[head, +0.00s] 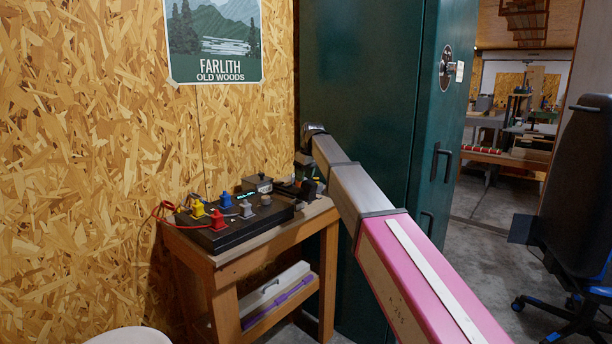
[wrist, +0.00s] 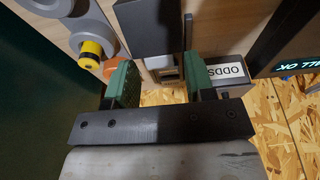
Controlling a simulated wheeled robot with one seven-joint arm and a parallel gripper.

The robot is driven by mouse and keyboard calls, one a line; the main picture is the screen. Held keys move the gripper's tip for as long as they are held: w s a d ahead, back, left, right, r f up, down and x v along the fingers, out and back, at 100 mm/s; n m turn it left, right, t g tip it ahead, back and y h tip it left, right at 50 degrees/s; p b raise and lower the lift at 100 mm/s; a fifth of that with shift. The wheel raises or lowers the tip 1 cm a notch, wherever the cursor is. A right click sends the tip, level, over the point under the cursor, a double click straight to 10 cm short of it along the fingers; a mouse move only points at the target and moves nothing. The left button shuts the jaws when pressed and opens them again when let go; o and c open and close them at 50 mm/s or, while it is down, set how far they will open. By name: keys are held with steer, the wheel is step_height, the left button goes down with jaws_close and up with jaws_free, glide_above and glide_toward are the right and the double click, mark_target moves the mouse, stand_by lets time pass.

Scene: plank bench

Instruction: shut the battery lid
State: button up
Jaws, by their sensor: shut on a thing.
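My gripper (head: 309,187) is at the right end of the dark board on the bench, low over the bench top. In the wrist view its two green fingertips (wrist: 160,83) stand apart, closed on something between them. A dark grey flat-sided piece (wrist: 145,27) reaches in between the fingers from the top of that view, with a small grey part (wrist: 167,68) below it. Which of these is the battery lid is not clear, and the grip is partly hidden. In the head view my gripper and arm cover this spot.
A box labelled ODDS (wrist: 229,73) sits close beside the right finger. A yellow and black cylinder (wrist: 91,53) is at the left. The dark board (head: 228,233) carries yellow, red and blue parts. A green cabinet (head: 365,70) stands behind my arm.

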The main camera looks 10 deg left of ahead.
mark_target(293, 190)
steer(key=shift+w+a+f+g+h, duration=0.4)
steer(key=shift+w+a+g+h, duration=0.15)
steer(key=shift+h, duration=0.35)
steer(key=shift+a+f+g+h, duration=0.3)
steer(key=shift+f+g+h, duration=0.15)
steer(key=shift+h, duration=0.35)
steer(key=o, duration=0.6)
steer(key=shift+c, duration=0.2)
steer(key=shift+s, duration=0.1)
